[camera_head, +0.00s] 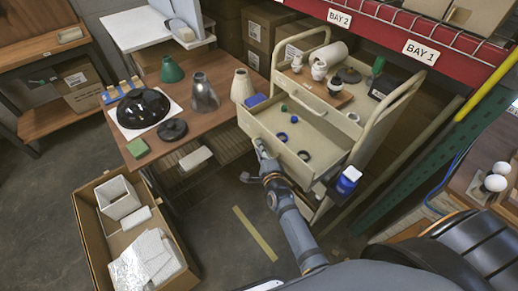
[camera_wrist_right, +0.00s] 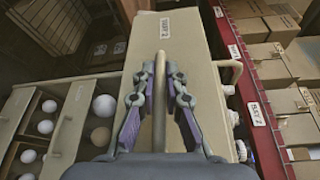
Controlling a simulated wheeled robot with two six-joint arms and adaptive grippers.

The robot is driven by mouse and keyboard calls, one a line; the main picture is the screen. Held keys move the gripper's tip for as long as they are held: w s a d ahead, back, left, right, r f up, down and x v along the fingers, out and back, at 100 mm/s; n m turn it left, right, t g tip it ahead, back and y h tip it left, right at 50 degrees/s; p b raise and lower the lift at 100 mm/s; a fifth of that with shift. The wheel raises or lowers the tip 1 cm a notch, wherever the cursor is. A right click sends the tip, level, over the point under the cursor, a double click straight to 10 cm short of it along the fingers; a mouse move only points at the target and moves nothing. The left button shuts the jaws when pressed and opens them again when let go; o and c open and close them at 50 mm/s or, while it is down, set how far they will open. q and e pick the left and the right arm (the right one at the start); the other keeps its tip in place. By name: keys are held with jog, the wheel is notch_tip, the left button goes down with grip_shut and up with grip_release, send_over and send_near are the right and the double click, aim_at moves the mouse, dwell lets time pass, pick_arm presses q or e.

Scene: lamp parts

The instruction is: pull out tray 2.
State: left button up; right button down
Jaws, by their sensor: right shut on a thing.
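The cream tray (camera_head: 290,173) stands out from the cream cart (camera_head: 345,128) in the head view, its inside open to view. My right gripper (camera_head: 262,150) is at the tray's front face. In the right wrist view, my right gripper (camera_wrist_right: 159,105) is shut on the tray's upright-looking handle bar (camera_wrist_right: 160,75), with a finger on each side. My left gripper is not in view.
A wooden table (camera_head: 215,120) with lamp shades and a black dome (camera_head: 143,108) stands left of the tray. A carton (camera_head: 135,235) of white parts is on the floor at lower left. A blue-labelled jar (camera_head: 348,180) is right of the tray. Open floor lies before the cart.

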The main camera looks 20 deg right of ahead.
jog(key=shift+f, duration=0.1)
jog(key=c, duration=1.4)
grip_release()
jog(key=s, duration=0.7)
jog(key=shift+s+a+r, duration=0.15)
jog(key=shift+s+r, duration=0.1)
jog(key=shift+r, duration=0.1)
